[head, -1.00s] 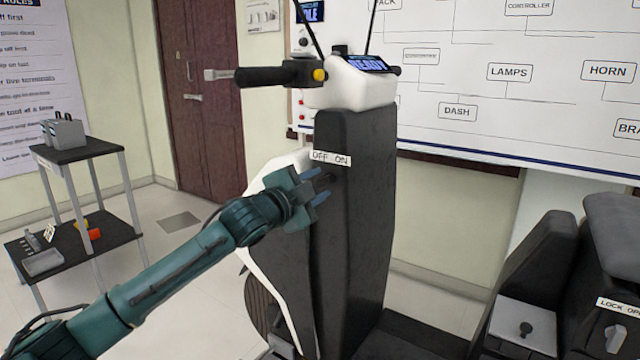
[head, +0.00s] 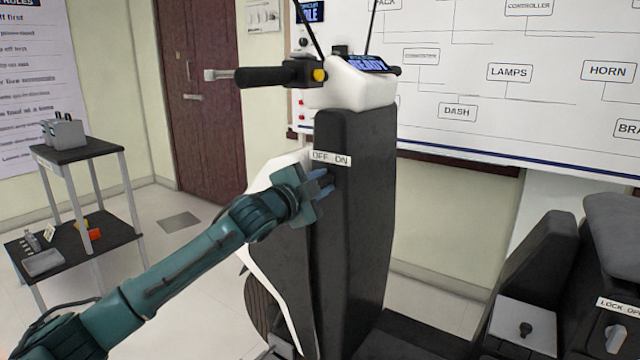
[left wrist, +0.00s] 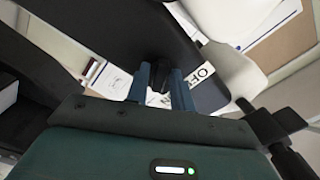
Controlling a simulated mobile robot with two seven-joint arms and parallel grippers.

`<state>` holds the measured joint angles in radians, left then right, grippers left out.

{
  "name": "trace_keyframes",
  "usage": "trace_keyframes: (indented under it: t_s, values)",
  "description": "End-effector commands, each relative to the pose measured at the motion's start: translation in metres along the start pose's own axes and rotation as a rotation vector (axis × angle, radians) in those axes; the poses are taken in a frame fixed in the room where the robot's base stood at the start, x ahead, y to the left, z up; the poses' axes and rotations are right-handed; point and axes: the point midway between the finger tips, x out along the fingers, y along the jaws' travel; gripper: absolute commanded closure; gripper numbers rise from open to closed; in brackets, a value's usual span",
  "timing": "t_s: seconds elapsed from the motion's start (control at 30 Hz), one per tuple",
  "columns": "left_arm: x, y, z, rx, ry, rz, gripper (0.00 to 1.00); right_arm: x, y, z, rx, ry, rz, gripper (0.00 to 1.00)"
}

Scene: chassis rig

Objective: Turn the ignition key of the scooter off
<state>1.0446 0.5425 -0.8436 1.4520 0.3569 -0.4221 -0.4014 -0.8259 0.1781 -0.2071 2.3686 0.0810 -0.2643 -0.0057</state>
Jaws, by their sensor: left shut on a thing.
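The scooter's black front column (head: 355,240) stands upright in the middle of the head view. A white OFF ON label (head: 331,158) is on it, and part of the label shows in the left wrist view (left wrist: 203,72). My left gripper (head: 325,184) is at the column just below the label. In the left wrist view its two blue fingers (left wrist: 160,85) are shut on a small dark piece, the ignition key (left wrist: 160,67), at the column face. The fingers hide most of the key, so its turn position cannot be told. My right gripper is not in view.
The handlebar grip (head: 265,76) and lit display (head: 366,64) are above the column. A shelf cart (head: 80,152) stands left. Open floor lies between cart and scooter.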

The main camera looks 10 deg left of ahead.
Motion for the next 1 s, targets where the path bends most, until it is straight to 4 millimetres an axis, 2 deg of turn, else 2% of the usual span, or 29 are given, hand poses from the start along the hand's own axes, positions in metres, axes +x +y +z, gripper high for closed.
trace_keyframes:
  t_s: [0.37, 0.83, 1.0]
  values:
    - [0.000, -0.001, -0.001, -0.091, -0.002, 0.003, 0.99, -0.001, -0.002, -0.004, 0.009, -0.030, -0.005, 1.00]
    - [0.000, -0.002, -0.002, -0.495, -0.003, 0.003, 0.99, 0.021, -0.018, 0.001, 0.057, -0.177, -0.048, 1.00]
    - [0.000, -0.002, -0.002, -0.653, -0.003, 0.003, 0.99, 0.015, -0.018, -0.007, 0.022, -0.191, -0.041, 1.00]
